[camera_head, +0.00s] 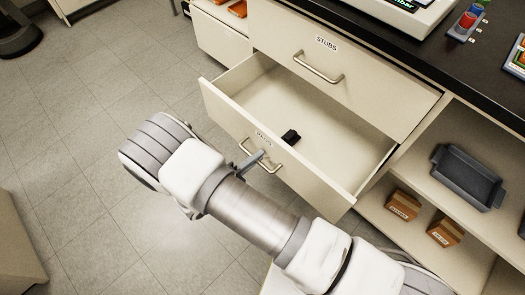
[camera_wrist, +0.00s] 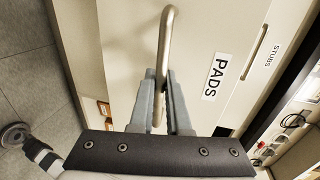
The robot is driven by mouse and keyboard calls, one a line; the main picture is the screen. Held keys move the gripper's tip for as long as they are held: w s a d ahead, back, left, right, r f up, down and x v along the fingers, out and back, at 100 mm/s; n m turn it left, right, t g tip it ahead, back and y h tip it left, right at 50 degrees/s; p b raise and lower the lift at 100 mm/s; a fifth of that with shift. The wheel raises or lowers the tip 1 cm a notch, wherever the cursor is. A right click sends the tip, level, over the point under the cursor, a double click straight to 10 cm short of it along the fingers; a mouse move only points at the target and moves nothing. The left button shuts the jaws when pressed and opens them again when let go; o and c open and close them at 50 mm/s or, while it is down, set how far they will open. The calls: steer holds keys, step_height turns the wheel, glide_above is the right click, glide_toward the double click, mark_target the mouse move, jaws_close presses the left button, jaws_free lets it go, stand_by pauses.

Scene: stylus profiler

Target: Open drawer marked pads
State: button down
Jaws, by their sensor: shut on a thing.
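The drawer marked PADS (camera_head: 320,178) is pulled out of the cabinet, and its inside shows in the head view. A small black object (camera_head: 291,137) lies on its floor. The PADS label (camera_wrist: 216,77) shows clearly in the wrist view. My gripper (camera_head: 259,156) is at the drawer's front, with its fingers (camera_wrist: 161,92) on both sides of the metal bar handle (camera_wrist: 166,45), shut on it. The part of the handle low between the fingers is partly hidden.
The closed STUBS drawer (camera_head: 337,55) is above. To the right, open shelves hold a grey tray (camera_head: 467,177) and small brown boxes (camera_head: 403,205). A dark countertop (camera_head: 420,50) carries instruments and coloured items. Tiled floor (camera_head: 90,120) is clear at left.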

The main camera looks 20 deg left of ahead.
steer(key=shift+f+v, duration=0.25)
steer(key=shift+v, duration=0.9)
steer(key=shift+f+v, duration=0.25)
steer(key=shift+v, duration=0.85)
steer(key=shift+s, duration=0.1)
steer(key=c, duration=0.9)
jaws_free()
steer(key=shift+a, duration=0.1)
steer(key=p+v, duration=0.2)
steer(key=v, duration=1.5)
steer(key=shift+s+p, duration=0.2)
steer(key=shift+p, duration=0.1)
steer(key=shift+a, duration=0.15)
